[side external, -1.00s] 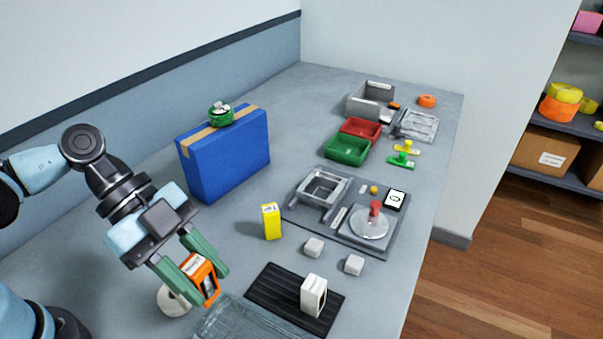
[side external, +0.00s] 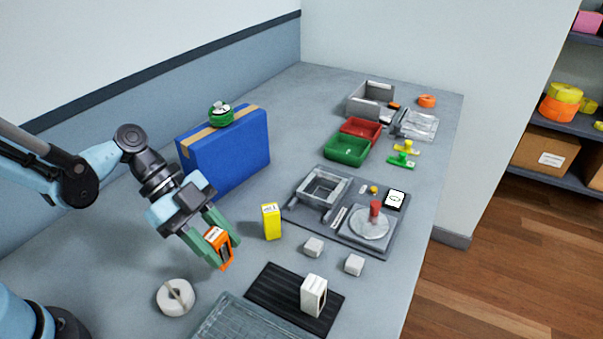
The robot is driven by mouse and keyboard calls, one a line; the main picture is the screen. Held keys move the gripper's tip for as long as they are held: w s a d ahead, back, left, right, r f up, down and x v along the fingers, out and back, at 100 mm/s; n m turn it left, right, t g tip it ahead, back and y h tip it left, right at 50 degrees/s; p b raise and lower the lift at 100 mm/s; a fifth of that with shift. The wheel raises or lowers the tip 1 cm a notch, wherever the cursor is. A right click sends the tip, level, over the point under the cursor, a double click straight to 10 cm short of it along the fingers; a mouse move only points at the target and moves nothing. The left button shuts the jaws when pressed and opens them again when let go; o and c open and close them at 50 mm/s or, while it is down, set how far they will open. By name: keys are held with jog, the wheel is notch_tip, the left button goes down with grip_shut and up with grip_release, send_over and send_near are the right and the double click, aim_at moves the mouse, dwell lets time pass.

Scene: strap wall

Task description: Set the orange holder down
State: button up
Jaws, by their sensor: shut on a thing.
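The orange holder (side external: 226,254) is a small upright frame with a dark opening and a pale label near its top. My gripper (side external: 222,248) is shut on it, with one green finger on each side. The holder is left of the yellow block and behind the black ribbed mat. I cannot tell whether its lower edge touches the table (side external: 130,265) or hangs just above it.
A yellow block (side external: 271,221) stands close to the right. A black ribbed mat (side external: 283,300) bears a white holder (side external: 314,295). A round white disc (side external: 175,297) lies in front, beside a clear tray (side external: 240,320). A blue box (side external: 232,155) stands behind. Grey cubes (side external: 314,247) lie to the right.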

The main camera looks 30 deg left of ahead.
jog(key=shift+f, duration=2.1)
jog(key=o, duration=1.1)
jog(key=shift+a+r, duration=0.1)
jog(key=a+r+n+t+y, duration=0.2)
jog(key=a+r+n+y, duration=0.1)
jog(key=n, duration=0.3)
jog(key=w+a+r+n+t+y, duration=0.1)
jog(key=a+r+n+t+y, duration=0.1)
jog(key=a+n, duration=0.4)
jog(key=a+r+n+t+y, duration=0.3)
jog(key=a+r+n+y, duration=0.1)
jog(key=a+r+n, duration=0.1)
jog(key=shift+w+r+n, duration=0.3)
jog(key=shift+r+n, duration=0.2)
jog(key=shift+r, duration=0.1)
